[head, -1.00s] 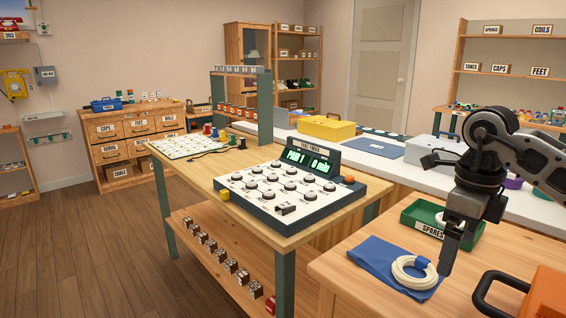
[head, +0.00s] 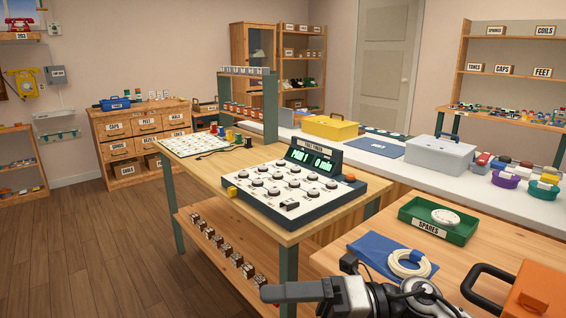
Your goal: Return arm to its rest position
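My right gripper (head: 272,293) is low at the bottom edge of the head view, with its fingers pointing left. Its wrist and arm come in from the lower right. The fingers show side-on as one dark bar, so I cannot tell whether they are open or shut. Nothing shows held at the fingertips. My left gripper is not in view.
Beyond the arm, a wooden bench (head: 480,250) holds a white cord coil (head: 408,263) on a blue cloth (head: 372,253), a green SPARES tray (head: 425,228) and an orange case (head: 540,295). The test panel (head: 290,200) stands on the table left.

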